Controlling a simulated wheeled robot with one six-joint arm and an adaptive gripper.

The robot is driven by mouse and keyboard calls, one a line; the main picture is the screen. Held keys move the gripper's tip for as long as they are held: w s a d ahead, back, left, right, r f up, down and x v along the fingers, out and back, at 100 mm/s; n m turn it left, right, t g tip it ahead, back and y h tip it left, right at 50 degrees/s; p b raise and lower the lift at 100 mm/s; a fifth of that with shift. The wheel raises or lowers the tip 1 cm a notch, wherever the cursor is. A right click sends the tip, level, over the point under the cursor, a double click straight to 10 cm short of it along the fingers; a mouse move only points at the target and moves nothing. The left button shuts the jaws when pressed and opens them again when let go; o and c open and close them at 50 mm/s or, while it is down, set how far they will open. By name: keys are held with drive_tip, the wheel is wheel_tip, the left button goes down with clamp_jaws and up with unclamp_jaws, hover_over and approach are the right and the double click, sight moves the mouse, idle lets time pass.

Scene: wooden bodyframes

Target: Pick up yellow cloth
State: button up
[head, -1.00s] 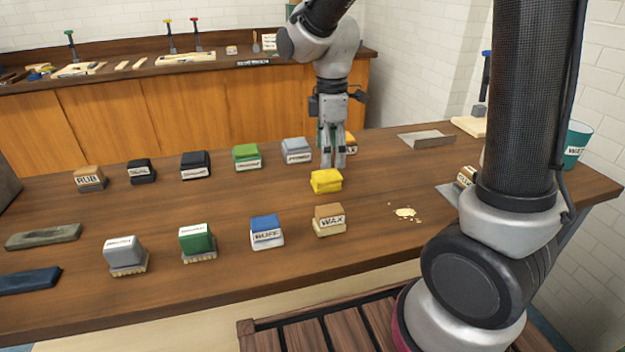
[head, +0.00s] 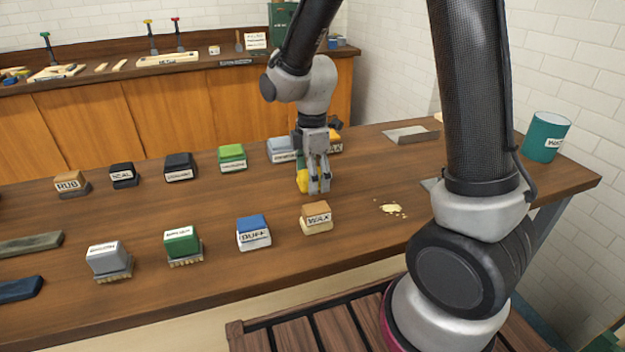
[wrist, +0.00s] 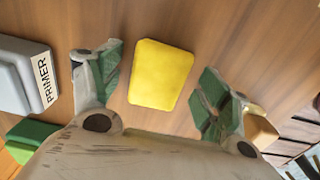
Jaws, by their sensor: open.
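The yellow cloth (wrist: 161,75) is a folded block lying on the wooden bench. In the wrist view it sits between the two open fingers of my gripper (wrist: 156,86), with wood showing on both sides of it. In the head view my gripper (head: 314,186) is low over the bench and hides most of the yellow cloth (head: 302,181); only its left part shows. I cannot tell from the head view how far down the fingertips reach beside it.
A grey PRIMER block (head: 282,150) stands just behind my gripper, and a tan WAX block (head: 317,217) stands in front. A green block (head: 232,157) and a blue BUFF block (head: 253,232) are to the left. Pale crumbs (head: 391,209) lie to the right, with bare wood around them.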

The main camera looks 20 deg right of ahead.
drive_tip(key=shift+c, duration=0.4)
drive_tip(key=c, duration=0.9)
wheel_tip(320, 180, up, 10)
drive_tip(key=shift+r, duration=0.1)
